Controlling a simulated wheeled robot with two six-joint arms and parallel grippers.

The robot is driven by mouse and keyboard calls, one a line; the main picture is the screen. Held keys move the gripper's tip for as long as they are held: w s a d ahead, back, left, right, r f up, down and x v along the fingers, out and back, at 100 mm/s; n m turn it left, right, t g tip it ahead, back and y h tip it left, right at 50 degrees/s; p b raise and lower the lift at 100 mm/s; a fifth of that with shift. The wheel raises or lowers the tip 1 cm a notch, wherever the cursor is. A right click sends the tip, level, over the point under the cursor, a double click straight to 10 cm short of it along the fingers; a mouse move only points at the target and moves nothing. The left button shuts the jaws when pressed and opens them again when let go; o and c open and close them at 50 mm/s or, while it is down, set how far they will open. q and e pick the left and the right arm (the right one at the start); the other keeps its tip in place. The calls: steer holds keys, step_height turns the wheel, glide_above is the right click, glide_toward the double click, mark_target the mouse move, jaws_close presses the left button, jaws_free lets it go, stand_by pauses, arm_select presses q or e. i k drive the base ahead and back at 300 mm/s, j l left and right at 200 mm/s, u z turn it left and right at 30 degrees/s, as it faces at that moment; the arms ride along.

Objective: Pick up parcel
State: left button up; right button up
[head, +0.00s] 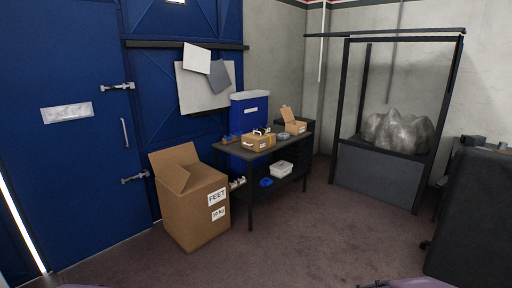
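No item is clearly marked as the parcel. A small closed-looking cardboard parcel (258,143) with a white label lies near the front edge of a dark table (251,163); small dark items lie on or behind it. A second small cardboard box (296,128) with a raised flap stands farther back on the table. A large cardboard box (190,215) with an open flap and labels, one reading "FEET", stands on the floor left of the table. Neither gripper shows; only slivers of purple and dark parts, perhaps mine, show at the bottom edge.
A blue bin (248,110) stands behind the table. A white tub (281,168) and a blue item (265,182) sit on its lower shelf. A dark frame with a grey lumpy mass (398,133) stands at the right back. The middle floor (310,240) is clear.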

mark_target(258, 142)
steer(key=i+l, duration=0.1)
steer(key=i, duration=2.35)
steer(key=i+l+u, duration=0.15)
steer(key=i+u, duration=0.25)
steer(key=i, duration=0.25)
steer(key=i+l+u, duration=0.4)
steer(key=i, duration=0.2)
steer(key=i+l+u, duration=0.4)
steer(key=i+l, duration=0.25)
steer(key=l, duration=0.15)
steer(key=i+l+u, duration=0.1)
steer(key=l, duration=0.25)
steer(key=i+l, duration=0.3)
steer(key=l+u, duration=0.05)
steer(key=l, duration=0.05)
